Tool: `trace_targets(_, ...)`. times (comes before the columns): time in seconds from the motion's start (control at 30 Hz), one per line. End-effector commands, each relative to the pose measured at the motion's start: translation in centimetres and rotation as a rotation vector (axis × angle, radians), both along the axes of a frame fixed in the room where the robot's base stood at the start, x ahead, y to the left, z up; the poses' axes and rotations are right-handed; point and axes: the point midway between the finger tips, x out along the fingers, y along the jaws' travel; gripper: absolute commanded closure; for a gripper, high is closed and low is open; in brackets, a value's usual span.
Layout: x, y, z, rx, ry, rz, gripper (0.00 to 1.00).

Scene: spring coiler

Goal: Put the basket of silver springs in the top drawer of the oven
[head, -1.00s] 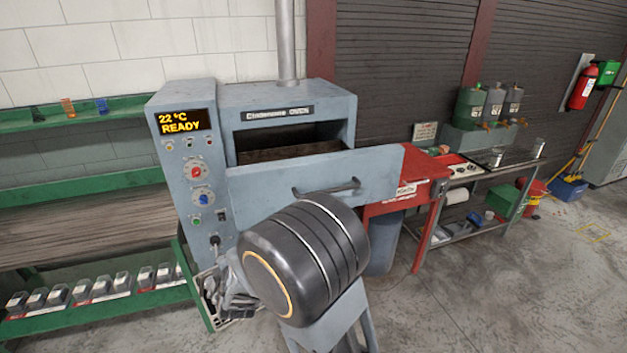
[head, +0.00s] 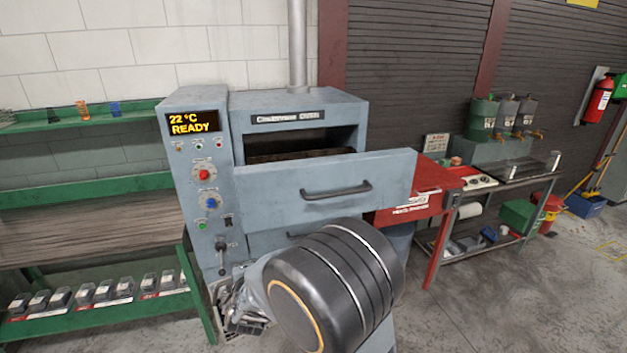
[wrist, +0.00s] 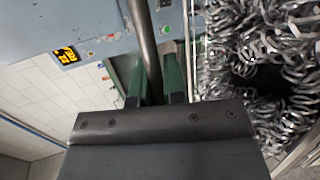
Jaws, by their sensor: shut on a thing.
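The basket (head: 222,312) of silver springs shows low in the head view, in front of the oven's control panel and partly hidden by my arm. In the wrist view the springs (wrist: 275,75) fill the right side. My gripper (wrist: 153,62) is shut on the basket's dark handle bar, which passes between its green fingers. The fingers are hidden in the head view. The grey oven (head: 300,103) has its top drawer (head: 270,185) pulled out, with a handle on the front. The drawer's inside is mostly hidden behind its front.
The control panel (head: 195,160) reads 22 °C READY. A red table (head: 425,185) stands right of the drawer. A green shelf (head: 100,190) with several small items on its lower level stands at the left. Floor at the right front is clear.

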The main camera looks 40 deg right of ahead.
Motion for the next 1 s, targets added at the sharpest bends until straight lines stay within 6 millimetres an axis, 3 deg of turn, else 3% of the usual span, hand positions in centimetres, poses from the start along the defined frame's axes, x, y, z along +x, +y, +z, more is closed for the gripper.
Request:
trace_targets(0.57,-3.9,-5.9,5.6,0.002,-0.009,-0.282,1.00)
trace_targets(1.0,-8.4,-12.6,11.7,0.005,-0.009,-0.607,1.00)
